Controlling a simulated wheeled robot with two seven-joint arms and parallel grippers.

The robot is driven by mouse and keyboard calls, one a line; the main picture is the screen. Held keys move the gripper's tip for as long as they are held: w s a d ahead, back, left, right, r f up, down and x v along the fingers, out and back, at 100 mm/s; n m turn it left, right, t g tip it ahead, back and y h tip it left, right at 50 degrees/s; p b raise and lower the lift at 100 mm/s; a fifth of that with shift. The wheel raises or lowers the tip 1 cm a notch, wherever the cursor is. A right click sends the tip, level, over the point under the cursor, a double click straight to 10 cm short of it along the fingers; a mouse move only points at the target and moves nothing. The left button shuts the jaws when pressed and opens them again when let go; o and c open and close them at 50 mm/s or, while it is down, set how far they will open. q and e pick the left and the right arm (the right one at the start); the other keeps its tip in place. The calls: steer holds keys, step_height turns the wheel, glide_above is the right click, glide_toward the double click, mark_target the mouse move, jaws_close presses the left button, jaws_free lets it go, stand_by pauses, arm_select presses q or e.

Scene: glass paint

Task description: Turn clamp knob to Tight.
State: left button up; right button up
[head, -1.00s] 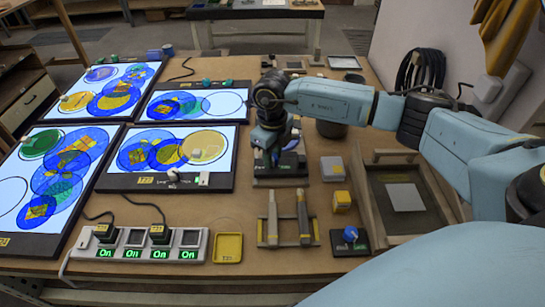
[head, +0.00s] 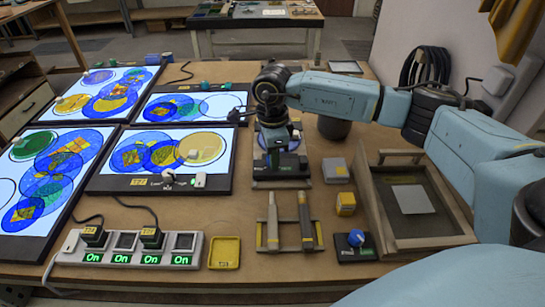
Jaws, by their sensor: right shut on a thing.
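My right gripper (head: 273,150) points down over a dark clamp base (head: 268,183) with a green label, right of the light panels. It is shut on a knob on that base. The gripper and wrist hide most of the knob, so I cannot read its setting. A separate blue knob (head: 356,238) on a small black base stands free at the front right. My left gripper is not in view.
Lit panels (head: 160,158) with coloured glass circles fill the left. A power strip (head: 125,250), yellow tray (head: 224,252), rack with two tools (head: 288,234), yellow block (head: 345,204), grey block (head: 335,170) and wooden frame (head: 415,215) surround the clamp.

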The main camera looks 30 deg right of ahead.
steer(key=shift+n, duration=0.4)
steer(key=shift+r+n, duration=0.1)
steer(key=shift+n, duration=0.2)
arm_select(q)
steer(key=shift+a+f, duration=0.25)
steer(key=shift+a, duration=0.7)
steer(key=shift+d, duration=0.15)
arm_select(e)
steer(key=o, duration=1)
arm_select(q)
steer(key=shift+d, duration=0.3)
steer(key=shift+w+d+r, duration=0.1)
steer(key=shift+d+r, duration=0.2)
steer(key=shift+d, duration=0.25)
arm_select(e)
step_height(320, 180, up, 13)
steer(key=shift+r, duration=0.15)
